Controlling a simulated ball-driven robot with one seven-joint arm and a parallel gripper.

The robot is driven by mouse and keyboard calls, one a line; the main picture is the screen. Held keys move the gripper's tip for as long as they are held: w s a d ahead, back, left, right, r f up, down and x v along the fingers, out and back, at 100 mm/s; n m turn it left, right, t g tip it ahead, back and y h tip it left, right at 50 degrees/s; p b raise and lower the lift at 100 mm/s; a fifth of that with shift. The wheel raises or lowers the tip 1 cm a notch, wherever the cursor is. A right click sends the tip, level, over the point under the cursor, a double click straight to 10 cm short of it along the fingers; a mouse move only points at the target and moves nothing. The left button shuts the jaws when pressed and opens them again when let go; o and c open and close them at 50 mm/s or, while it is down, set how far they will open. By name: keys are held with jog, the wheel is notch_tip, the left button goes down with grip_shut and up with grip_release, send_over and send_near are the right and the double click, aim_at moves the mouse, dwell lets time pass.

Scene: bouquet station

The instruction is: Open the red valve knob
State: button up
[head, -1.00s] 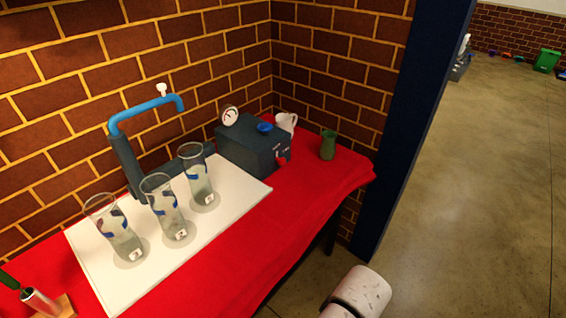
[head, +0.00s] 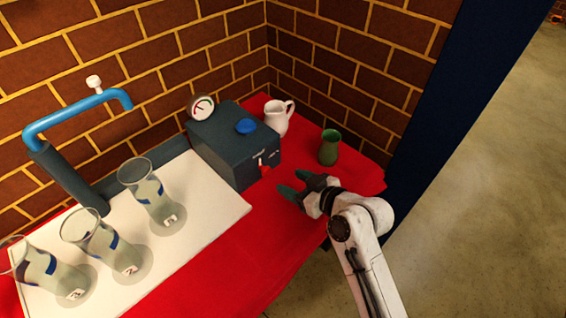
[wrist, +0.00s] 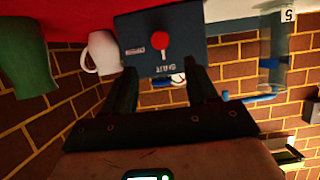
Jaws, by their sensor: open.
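The red valve knob (wrist: 159,41) is on the front face of the dark grey box (wrist: 188,22). In the head view the knob (head: 264,170) shows as a small red piece low on the front of the box (head: 222,150). A blue knob (head: 246,126) and a round gauge (head: 201,107) are on top of the box. My gripper (head: 287,184) is open and empty, in front of the box and a little right of the red knob. In the wrist view its two fingers (wrist: 163,84) point toward the box, with the red knob beyond and between them, apart from both.
A white pitcher (head: 277,117) and a green vase (head: 330,147) stand right of the box on the red cloth (head: 225,262). Several glass vases stand on the white board (head: 190,235) at left, near a blue pipe (head: 75,115). Bare cloth lies in front of the box.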

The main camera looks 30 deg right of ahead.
aim_at(268, 172)
jog(key=x, duration=0.9)
jog(key=shift+w+a+f, duration=0.15)
jog(key=shift+w+f, duration=0.1)
jog(key=shift+w, duration=0.05)
jog(key=c, duration=1)
